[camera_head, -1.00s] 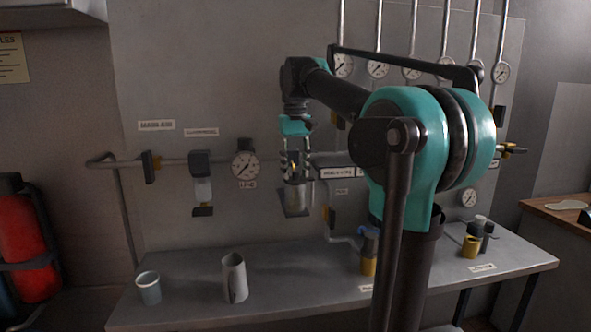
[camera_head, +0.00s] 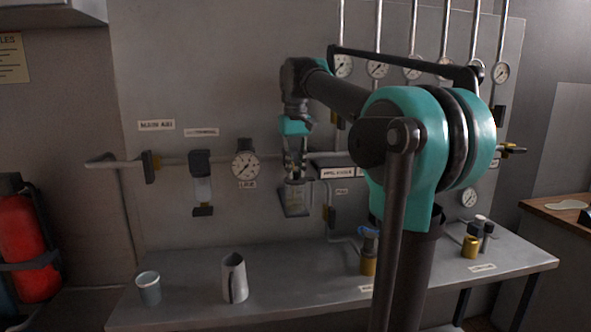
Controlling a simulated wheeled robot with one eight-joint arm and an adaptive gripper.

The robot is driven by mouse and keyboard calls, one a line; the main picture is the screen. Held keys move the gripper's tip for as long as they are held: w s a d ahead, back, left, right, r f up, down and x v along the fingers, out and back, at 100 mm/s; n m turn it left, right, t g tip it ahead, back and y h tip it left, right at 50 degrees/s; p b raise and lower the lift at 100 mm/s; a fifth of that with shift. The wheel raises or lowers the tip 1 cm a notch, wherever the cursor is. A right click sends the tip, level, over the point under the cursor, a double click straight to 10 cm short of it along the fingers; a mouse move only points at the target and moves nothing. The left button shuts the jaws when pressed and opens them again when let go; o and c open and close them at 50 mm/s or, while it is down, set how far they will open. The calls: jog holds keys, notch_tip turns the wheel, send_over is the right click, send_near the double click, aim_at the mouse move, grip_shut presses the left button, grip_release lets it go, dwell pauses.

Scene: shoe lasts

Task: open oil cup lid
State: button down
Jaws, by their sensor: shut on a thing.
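The oil cup (camera_head: 296,203) looks like the small clear-walled cup fixed to the wall pipe, directly below my gripper. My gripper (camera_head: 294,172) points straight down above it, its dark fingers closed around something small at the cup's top. This looks like the oil cup lid, but the fingers hide most of it. I cannot tell whether the lid is seated or raised.
A pressure gauge (camera_head: 245,166) and a filter bowl (camera_head: 203,188) hang on the pipe to the left. A grey cup (camera_head: 149,289) and a jug (camera_head: 234,278) stand on the bench (camera_head: 190,313). A brass-based valve (camera_head: 368,262) stands right of centre.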

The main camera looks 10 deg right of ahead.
jog(key=shift+s+n, duration=0.1)
jog(key=shift+n, duration=0.2)
jog(key=n, duration=0.1)
jog(key=s+n, duration=0.1)
jog(key=n, duration=0.1)
jog(key=shift+s+d+n, duration=0.2)
jog(key=shift+s+n, duration=0.1)
jog(key=shift+s+d+n, duration=0.55)
jog(key=shift+d+n, duration=0.2)
jog(key=shift+n, duration=1.5)
jog(key=shift+s+d+n, duration=0.5)
jog(key=shift+d+n, duration=0.25)
jog(key=shift+n, duration=1.45)
jog(key=shift+s+d+n, duration=0.55)
jog(key=shift+d+n, duration=0.2)
jog(key=shift+n, duration=1.5)
jog(key=c, duration=1.4)
grip_release()
